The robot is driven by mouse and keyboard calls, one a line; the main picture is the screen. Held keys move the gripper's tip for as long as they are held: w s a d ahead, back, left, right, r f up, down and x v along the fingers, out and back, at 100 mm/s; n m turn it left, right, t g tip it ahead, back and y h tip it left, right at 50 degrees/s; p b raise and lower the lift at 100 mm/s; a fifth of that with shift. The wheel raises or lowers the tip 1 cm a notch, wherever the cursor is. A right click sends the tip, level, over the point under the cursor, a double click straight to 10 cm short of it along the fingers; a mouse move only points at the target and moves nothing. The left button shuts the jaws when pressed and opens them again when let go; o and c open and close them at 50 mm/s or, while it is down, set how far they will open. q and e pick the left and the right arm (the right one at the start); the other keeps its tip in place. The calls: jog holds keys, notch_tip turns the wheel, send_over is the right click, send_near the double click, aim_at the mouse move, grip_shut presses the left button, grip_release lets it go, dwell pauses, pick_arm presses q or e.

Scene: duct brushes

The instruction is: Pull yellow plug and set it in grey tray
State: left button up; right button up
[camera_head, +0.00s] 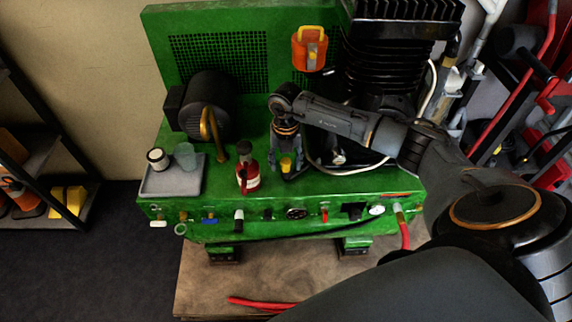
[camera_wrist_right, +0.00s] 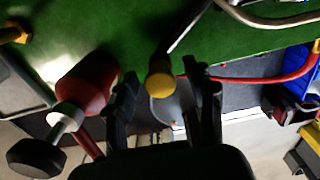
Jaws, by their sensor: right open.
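The yellow plug (camera_head: 286,163) is small and round-topped and stands on the green machine's flat top. In the right wrist view the yellow plug (camera_wrist_right: 160,84) shows between the fingers, with a gap on each side. My right gripper (camera_head: 288,170) points down over it, open; in its wrist view the gripper (camera_wrist_right: 166,92) holds nothing. The grey tray (camera_head: 170,184) lies on the machine's left end, with a white dark-lidded jar and a grey-green cup in it. The tray's edge (camera_wrist_right: 12,92) also shows at the wrist view's left. My left gripper is out of view.
A red bottle (camera_head: 248,175) with a dark cap stands between the tray and my right gripper, close beside a finger in the wrist view (camera_wrist_right: 88,88). A bent brass pipe (camera_head: 217,140) rises behind it. A pale cable (camera_head: 345,172) loops on the right. Knobs line the front edge.

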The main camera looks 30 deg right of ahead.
aim_at(286, 161)
dwell(0.4)
grip_shut()
jog(key=shift+r, duration=0.1)
jog(key=shift+w+r+p, duration=0.1)
jog(key=shift+r+p, duration=0.35)
jog(key=shift+r, duration=0.05)
jog(key=shift+r+p, duration=0.4)
jog(key=shift+r, duration=0.2)
jog(key=shift+r+p, duration=1.35)
jog(key=shift+r, duration=0.5)
